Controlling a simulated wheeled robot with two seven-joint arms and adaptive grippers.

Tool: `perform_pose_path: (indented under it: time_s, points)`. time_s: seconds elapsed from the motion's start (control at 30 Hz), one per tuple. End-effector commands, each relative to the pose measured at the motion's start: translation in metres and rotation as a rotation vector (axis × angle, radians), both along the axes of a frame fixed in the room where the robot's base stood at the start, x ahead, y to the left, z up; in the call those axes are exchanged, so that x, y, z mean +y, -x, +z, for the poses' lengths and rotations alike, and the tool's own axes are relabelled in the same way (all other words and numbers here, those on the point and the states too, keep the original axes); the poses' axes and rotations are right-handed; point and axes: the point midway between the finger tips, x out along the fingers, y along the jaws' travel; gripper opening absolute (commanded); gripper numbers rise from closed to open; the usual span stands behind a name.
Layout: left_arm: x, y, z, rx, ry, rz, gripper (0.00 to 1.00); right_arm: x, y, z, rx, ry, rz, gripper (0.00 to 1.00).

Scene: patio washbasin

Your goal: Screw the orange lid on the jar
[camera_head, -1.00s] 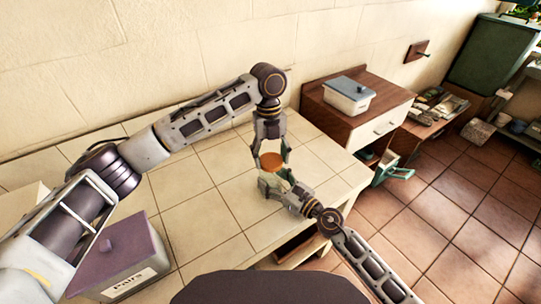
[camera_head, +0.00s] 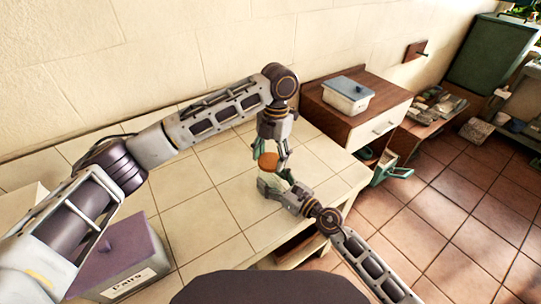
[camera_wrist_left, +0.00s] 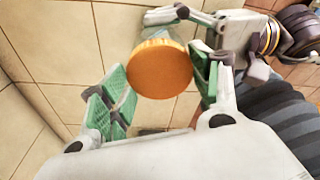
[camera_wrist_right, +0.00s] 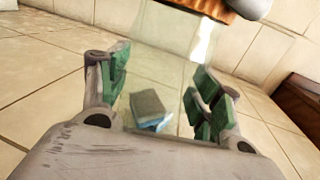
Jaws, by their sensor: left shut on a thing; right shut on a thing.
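The round orange lid (camera_head: 268,161) sits level at the mouth of the clear glass jar (camera_head: 270,182); I cannot tell how far it is threaded. My left gripper (camera_head: 271,158) comes down from above and is shut on the lid, which also shows between its green pads in the left wrist view (camera_wrist_left: 160,69). My right gripper (camera_head: 279,187) is shut on the jar from the side, below the lid. In the right wrist view the see-through jar (camera_wrist_right: 160,65) stands between the pads, with the lid's edge (camera_wrist_right: 205,8) at the top. A small grey-blue object (camera_wrist_right: 149,108) shows through the glass.
The tiled counter (camera_head: 205,215) is mostly clear around the jar. A purple-lidded box (camera_head: 120,255) stands at its front left. The wall runs behind.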

Motion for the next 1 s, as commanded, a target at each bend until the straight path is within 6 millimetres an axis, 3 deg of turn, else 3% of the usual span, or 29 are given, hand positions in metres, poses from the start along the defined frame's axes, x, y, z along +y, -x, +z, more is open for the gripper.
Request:
perform_pose_path:
  time_s: [0.5,1.0]
  points:
    - [-0.0053,0.0012,0.0032,-0.009,0.001,-0.399,0.56,0.001,0.0011,-0.0015,0.002,0.002,0.003,0.0]
    - [-0.0026,0.002,0.0004,0.001,0.004,-0.498,0.56,0.0013,0.0011,-0.0015,0.003,0.001,0.003,0.0]
